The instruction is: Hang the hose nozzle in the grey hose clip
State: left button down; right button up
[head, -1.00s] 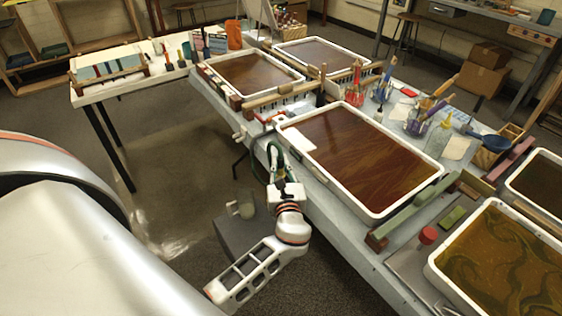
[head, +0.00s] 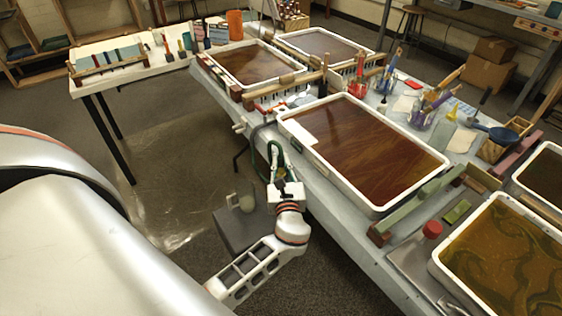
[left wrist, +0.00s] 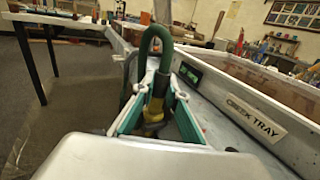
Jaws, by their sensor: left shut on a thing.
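My left gripper (head: 278,160) is beside the near long edge of the tray table, at the left end of the middle tray. In the left wrist view, its green-padded fingers (left wrist: 158,95) are shut on the hose nozzle (left wrist: 153,112), which is yellow and black and points down between them. The green hose (left wrist: 155,40) arches up over the nozzle; in the head view it loops at the gripper (head: 270,150). I cannot make out the grey hose clip with certainty in either view. My right gripper is not in view.
The middle tray (head: 365,206) with brown liquid is close to the right of the gripper. In the left wrist view, a tray's wall bears a "CREEK TRAY" label (left wrist: 255,119). Floor left of the table is open.

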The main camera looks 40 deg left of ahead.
pick_arm(q)
jog(key=c, duration=2)
grip_release()
jog(key=shift+o, duration=0.2)
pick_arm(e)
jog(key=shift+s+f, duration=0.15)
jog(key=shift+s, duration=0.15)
